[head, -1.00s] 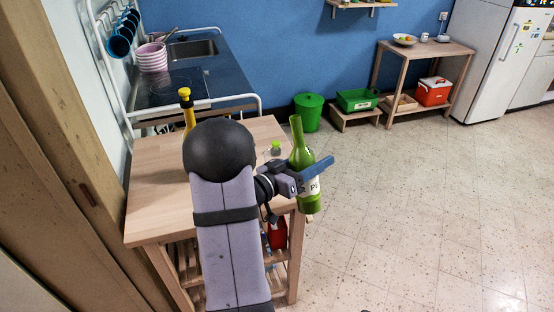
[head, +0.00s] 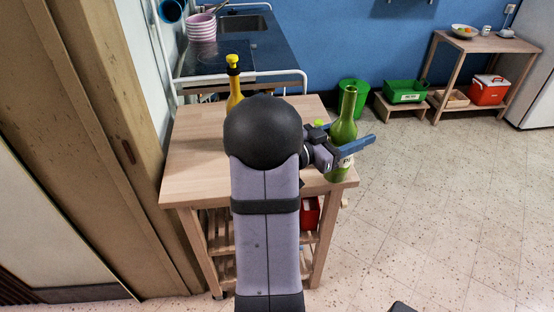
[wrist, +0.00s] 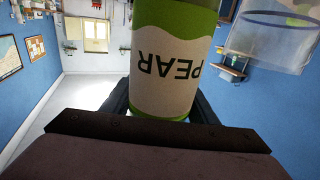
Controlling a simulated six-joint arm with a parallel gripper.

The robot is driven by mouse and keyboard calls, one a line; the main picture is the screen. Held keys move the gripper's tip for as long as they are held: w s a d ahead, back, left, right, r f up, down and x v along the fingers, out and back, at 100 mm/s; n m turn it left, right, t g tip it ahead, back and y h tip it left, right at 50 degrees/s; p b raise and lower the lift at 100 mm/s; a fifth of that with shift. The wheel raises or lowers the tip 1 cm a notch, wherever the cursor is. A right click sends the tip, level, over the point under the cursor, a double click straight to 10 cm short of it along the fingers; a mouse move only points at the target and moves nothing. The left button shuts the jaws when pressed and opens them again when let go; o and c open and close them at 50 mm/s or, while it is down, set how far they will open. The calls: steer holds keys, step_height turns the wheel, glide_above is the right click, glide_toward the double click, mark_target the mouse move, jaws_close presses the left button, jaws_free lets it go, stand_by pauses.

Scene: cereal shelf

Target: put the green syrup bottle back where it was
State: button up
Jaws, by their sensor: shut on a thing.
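The green syrup bottle (head: 346,118) is upright in my gripper (head: 345,150), at the right edge of the wooden cart top. My gripper is shut on it, around its lower body. In the wrist view the bottle (wrist: 172,60) fills the middle, and its pale label reads "PEAR", upside down. The fingers (wrist: 118,104) show on both sides of it. Whether the bottle's base touches anything is hidden in the head view.
The wooden cart (head: 190,165) has a bare left part on top. A yellow bottle (head: 236,90) stands at its back, and a small green-capped thing (head: 320,124) is partly hidden behind my arm. A sink counter (head: 255,55) is behind. Open floor (head: 450,200) lies right.

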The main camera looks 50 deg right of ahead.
mark_target(344, 102)
steer(key=w+a+r, duration=0.1)
steer(key=r, duration=0.2)
steer(key=w+a+r+p, duration=0.1)
steer(key=r, duration=0.2)
steer(key=w+r+p, duration=0.1)
steer(key=r, duration=0.2)
steer(key=shift+a+r, duration=0.15)
steer(key=shift+a, duration=0.25)
steer(key=w+a+f+n+t, duration=0.1)
steer(key=w+a+n+t, duration=0.25)
steer(key=w+t, duration=0.5)
steer(key=w+a+f+n+t, duration=0.15)
steer(key=w+n+t, duration=0.35)
steer(key=w, duration=0.6)
step_height(344, 102, down, 10)
steer(key=shift+s+a+h+p, duration=0.3)
steer(key=shift+a+h+p, duration=0.05)
steer(key=shift+a+h, duration=0.1)
steer(key=shift+g, duration=0.25)
steer(key=o, duration=1.6)
steer(key=shift+f, duration=0.15)
steer(key=shift+c, duration=0.2)
